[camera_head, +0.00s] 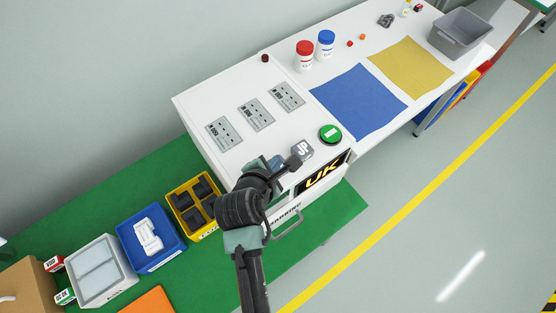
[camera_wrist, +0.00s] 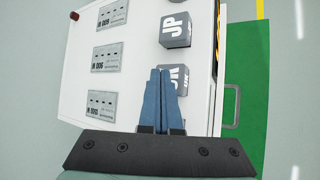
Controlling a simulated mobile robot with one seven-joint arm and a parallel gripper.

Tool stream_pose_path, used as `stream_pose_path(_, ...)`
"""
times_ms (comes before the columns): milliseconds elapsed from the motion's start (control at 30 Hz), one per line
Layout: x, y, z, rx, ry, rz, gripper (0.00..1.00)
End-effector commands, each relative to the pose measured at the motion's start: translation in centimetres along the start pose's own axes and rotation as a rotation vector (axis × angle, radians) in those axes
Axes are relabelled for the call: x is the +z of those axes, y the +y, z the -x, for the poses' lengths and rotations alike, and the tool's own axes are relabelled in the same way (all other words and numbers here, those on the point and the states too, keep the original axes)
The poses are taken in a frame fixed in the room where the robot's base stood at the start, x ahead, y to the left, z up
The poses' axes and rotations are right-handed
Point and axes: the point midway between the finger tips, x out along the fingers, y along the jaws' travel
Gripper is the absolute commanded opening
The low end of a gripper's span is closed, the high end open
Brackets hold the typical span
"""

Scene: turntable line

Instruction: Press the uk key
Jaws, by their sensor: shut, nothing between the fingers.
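A grey key (camera_wrist: 181,80) on the white machine top lies just right of and partly behind my fingertips in the wrist view. Its lettering is partly covered but seems to read UK. A grey JP key (camera_wrist: 175,30) sits further along the same row and also shows in the head view (camera_head: 302,150). My gripper (camera_wrist: 161,73) has its blue fingers together with nothing between them, over or beside the partly covered key. I cannot tell whether they touch it. In the head view my gripper (camera_head: 276,162) hides that key. A display (camera_head: 323,176) on the machine's front reads UK in orange.
A green button (camera_head: 330,134) sits beyond the JP key. Grey label plates (camera_head: 256,115) lie on the machine top. Red (camera_head: 304,55) and blue (camera_head: 325,44) lidded jars stand behind, near a blue mat (camera_head: 358,101). A yellow bin (camera_head: 194,201) and a blue bin (camera_head: 151,238) are at the left.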

Motion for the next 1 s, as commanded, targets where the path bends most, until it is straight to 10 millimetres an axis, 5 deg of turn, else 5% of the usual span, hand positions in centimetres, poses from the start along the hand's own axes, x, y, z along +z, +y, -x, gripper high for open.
stream_pose_path(567,0.6,0.6,0.8,0.001,-0.001,0.0,0.0)
stream_pose_path(1000,2.6,2.6,3.5,0.001,-0.001,0.0,0.0)
